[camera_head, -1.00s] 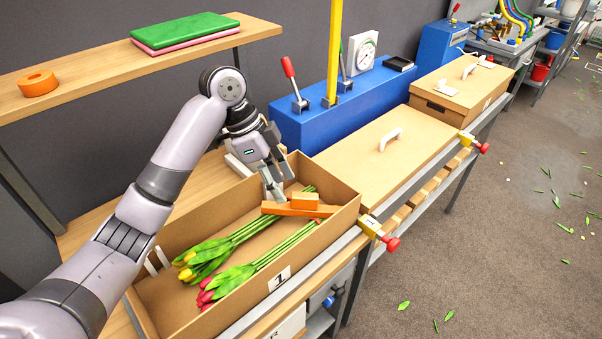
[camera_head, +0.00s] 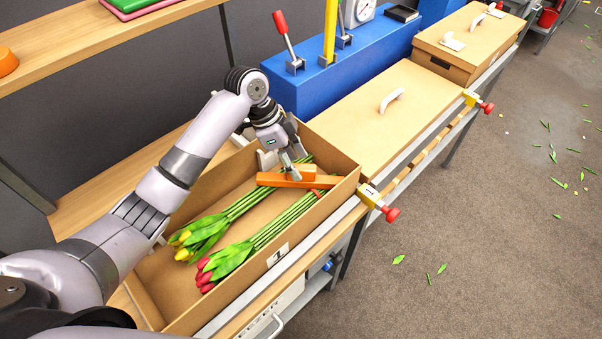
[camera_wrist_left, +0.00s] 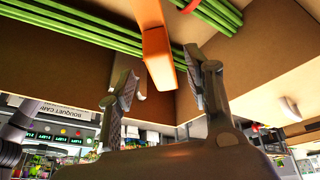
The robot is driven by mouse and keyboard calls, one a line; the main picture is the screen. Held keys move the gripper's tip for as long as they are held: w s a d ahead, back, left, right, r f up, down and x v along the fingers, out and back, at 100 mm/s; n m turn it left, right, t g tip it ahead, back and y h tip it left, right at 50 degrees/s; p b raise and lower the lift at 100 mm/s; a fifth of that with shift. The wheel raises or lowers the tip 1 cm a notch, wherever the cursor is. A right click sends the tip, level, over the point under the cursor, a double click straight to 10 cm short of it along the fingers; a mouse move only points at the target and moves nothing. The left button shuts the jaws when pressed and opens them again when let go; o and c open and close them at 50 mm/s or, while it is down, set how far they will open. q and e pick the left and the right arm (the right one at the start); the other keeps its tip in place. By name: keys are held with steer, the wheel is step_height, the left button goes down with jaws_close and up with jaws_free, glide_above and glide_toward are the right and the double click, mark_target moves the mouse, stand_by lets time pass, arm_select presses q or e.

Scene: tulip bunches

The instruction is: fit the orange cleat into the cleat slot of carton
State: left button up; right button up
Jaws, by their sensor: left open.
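The orange cleat (camera_head: 324,182), a long bar with a small block on top, lies across the tulip stems at the far end of open carton 1 (camera_head: 223,309). It also shows in the left wrist view (camera_wrist_left: 156,42). Two tulip bunches lie under it, one yellow (camera_head: 196,237) and one red (camera_head: 222,262). My left gripper (camera_head: 292,172) is open at the cleat's raised block. In the left wrist view its fingers (camera_wrist_left: 158,66) stand apart on either side of the cleat; contact cannot be told. The cleat slot is not clearly visible. My right gripper is not in view.
A lidded carton (camera_head: 365,118) with a white handle stands beyond, with another closed carton (camera_head: 468,45) farther on.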

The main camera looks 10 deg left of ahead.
mark_target(306, 176)
arm_select(q)
steer(key=shift+d+f, duration=0.3)
steer(key=shift+f, duration=0.25)
steer(key=shift+d+f+p, duration=0.2)
steer(key=shift+f+p, duration=0.05)
steer(key=shift+p, duration=0.1)
steer(key=p+x, duration=0.1)
steer(key=x, duration=0.2)
steer(key=shift+w+d+f, duration=0.15)
steer(key=shift+d+f, duration=0.05)
steer(key=shift+d, duration=0.05)
steer(key=shift+d+f, duration=0.15)
steer(key=shift+f, duration=0.3)
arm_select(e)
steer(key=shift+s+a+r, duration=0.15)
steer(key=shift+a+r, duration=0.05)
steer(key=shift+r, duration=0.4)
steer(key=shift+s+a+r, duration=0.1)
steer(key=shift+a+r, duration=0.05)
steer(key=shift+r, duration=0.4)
arm_select(q)
steer(key=c, duration=0.4)
jaws_close()
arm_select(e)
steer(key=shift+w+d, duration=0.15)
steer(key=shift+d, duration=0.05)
